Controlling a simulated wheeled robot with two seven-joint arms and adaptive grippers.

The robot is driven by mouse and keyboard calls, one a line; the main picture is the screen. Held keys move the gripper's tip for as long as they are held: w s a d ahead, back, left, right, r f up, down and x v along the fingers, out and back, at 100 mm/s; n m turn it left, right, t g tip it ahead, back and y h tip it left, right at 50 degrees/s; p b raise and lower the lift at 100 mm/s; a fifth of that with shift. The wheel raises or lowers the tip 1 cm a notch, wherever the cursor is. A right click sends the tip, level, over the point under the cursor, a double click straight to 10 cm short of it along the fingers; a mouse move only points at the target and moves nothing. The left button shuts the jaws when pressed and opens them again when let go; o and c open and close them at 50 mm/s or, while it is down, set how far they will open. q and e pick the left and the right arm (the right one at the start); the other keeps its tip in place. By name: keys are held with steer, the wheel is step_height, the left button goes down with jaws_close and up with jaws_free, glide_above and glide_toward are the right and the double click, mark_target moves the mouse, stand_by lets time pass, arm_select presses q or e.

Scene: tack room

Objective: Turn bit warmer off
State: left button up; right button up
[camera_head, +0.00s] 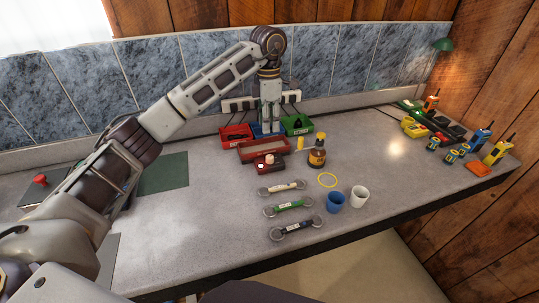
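I cannot tell for sure which thing is the bit warmer. A small dark red box (268,163) with a pale round part on top sits mid-counter. A dark plate with a red knob (40,180) lies at the far left. A white power strip (238,104) with dark plugs or cords stands at the back wall. My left gripper (269,127) points down in front of the strip, over a blue bin (257,129), and hides part of both. Its fingers look close together, but their gap is too small to judge. My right gripper is out of view.
Red (236,133) and green (297,124) bins, a reddish tray (263,149) and a brown bottle (317,153) stand close by. Several bits (288,207), a blue cup (335,201) and a white cup (359,196) are nearer. Radios (498,153) stand right.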

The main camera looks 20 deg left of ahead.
mark_target(270, 157)
arm_select(q)
steer(key=f, duration=0.4)
steer(key=f+p, duration=0.1)
steer(key=f, duration=0.7)
steer(key=shift+s+d+f, duration=0.1)
steer(key=shift+s, duration=0.15)
steer(key=shift+f, duration=0.5)
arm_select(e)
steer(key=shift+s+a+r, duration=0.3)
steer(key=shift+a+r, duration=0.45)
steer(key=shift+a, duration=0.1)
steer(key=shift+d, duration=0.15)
arm_select(q)
steer(key=c, duration=0.8)
steer(key=shift+o, duration=0.2)
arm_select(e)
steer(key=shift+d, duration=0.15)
